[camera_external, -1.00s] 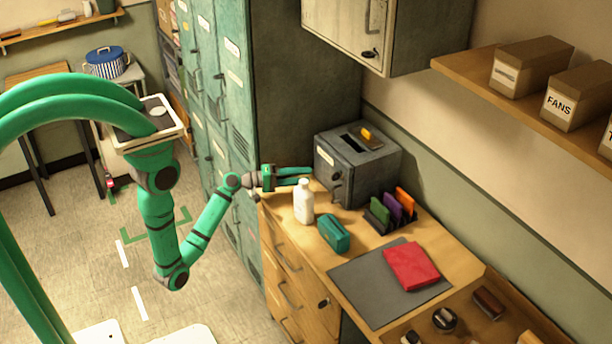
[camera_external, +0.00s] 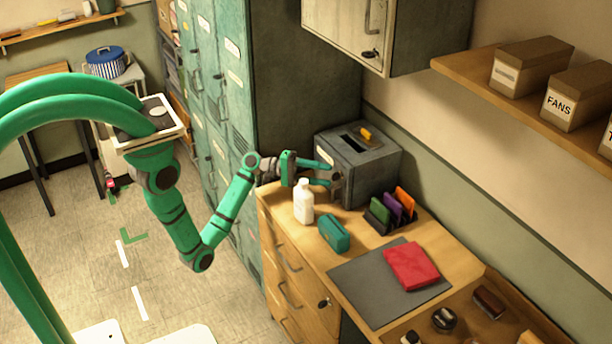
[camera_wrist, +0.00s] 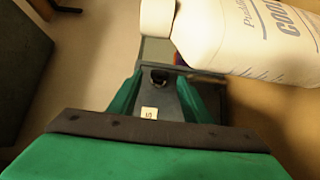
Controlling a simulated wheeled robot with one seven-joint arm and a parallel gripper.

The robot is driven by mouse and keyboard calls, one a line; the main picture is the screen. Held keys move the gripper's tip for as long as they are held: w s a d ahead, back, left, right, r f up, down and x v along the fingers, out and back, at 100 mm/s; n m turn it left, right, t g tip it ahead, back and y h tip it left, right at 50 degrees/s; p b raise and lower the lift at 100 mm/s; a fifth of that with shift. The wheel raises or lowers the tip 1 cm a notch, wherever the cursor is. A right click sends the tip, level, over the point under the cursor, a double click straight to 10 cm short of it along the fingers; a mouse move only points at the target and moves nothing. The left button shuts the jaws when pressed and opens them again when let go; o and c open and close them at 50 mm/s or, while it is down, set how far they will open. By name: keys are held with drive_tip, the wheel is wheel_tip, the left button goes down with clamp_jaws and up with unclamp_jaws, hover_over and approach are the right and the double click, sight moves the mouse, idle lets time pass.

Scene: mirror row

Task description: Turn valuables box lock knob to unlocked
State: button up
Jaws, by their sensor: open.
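The grey valuables box (camera_external: 380,172) stands at the back of the wooden desk, against the lockers. Its dark lock knob (camera_wrist: 159,77) shows in the wrist view, between the tips of my fingers; whether they touch it I cannot tell. In the external view the knob is mostly hidden by my gripper. My gripper (camera_external: 331,174) is open, fingers one above the other, tips close to the box's front face. A small white tag (camera_wrist: 149,113) marked like an S or 5 lies in line between the fingers. The knob's setting is too small to read.
A white bottle (camera_external: 303,203) stands just below my gripper; it fills the upper right of the wrist view (camera_wrist: 250,40). A teal case (camera_external: 333,233), a colored file rack (camera_external: 392,211) and a red folder (camera_external: 411,265) lie further right. Green lockers (camera_external: 300,110) stand behind.

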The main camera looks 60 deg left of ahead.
drive_tip(key=shift+x, duration=1.5)
drive_tip(key=c, duration=1.1)
